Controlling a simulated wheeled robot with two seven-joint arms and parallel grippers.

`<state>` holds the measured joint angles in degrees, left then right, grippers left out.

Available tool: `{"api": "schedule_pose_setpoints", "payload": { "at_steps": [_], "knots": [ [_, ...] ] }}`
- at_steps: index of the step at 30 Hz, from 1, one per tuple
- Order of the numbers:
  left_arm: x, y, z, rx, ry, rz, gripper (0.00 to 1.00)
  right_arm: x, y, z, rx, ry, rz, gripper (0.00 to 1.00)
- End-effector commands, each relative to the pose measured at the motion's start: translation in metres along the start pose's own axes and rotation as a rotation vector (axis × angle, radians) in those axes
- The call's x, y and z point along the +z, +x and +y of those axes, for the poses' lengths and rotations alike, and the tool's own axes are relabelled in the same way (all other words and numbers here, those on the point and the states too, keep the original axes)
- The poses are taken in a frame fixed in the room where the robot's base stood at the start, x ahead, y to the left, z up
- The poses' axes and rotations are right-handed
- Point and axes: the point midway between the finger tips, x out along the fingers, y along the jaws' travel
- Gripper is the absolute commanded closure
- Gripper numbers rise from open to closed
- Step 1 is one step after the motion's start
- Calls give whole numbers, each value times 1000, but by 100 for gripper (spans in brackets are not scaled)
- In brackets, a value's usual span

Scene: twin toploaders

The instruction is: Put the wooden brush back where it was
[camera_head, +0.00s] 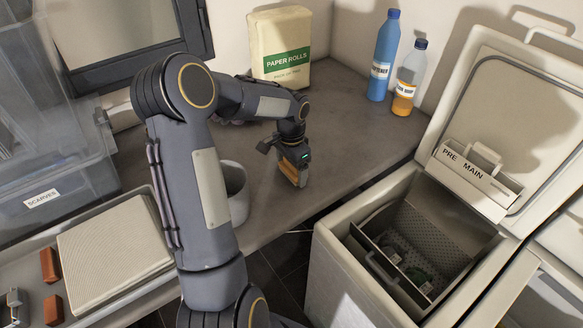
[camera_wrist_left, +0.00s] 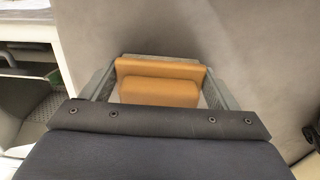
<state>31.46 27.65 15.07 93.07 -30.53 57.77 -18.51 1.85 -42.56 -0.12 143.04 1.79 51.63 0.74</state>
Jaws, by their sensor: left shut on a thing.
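My left gripper (camera_head: 298,166) points down over the grey counter, near its front edge. It is shut on the wooden brush (camera_head: 289,172), of which a small orange-brown part shows under the jaws. In the left wrist view the brush (camera_wrist_left: 160,90) shows as an orange-brown block between the two grey fingers (camera_wrist_left: 158,88).
A grey-white cup (camera_head: 236,190) stands left of the gripper, partly behind my arm. The paper rolls pack (camera_head: 281,50), blue bottle (camera_head: 383,60) and orange-filled bottle (camera_head: 408,80) stand at the back. An open toploader (camera_head: 350,275) is at right. Counter right of the gripper is clear.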

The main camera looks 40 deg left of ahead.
Motion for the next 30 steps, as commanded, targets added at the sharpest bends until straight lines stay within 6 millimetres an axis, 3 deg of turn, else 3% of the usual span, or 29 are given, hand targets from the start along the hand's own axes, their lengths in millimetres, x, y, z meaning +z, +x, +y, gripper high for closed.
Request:
{"api": "schedule_pose_setpoints", "payload": {
  "at_steps": [12,13,17,24,30],
  "knots": [
    [0,10,0,0,0,2,40,1,3,1,0,0,0,70],
    [0,9,0,0,0,2,16,1,2,1,0,0,0,70],
    [0,9,0,0,0,1,0,1,2,1,0,0,0,70],
    [0,7,0,0,-1,1,0,0,0,0,0,0,0,70],
    [-1,-14,-1,-4,-3,6,0,1,1,1,0,0,0,70]
  ]
}}
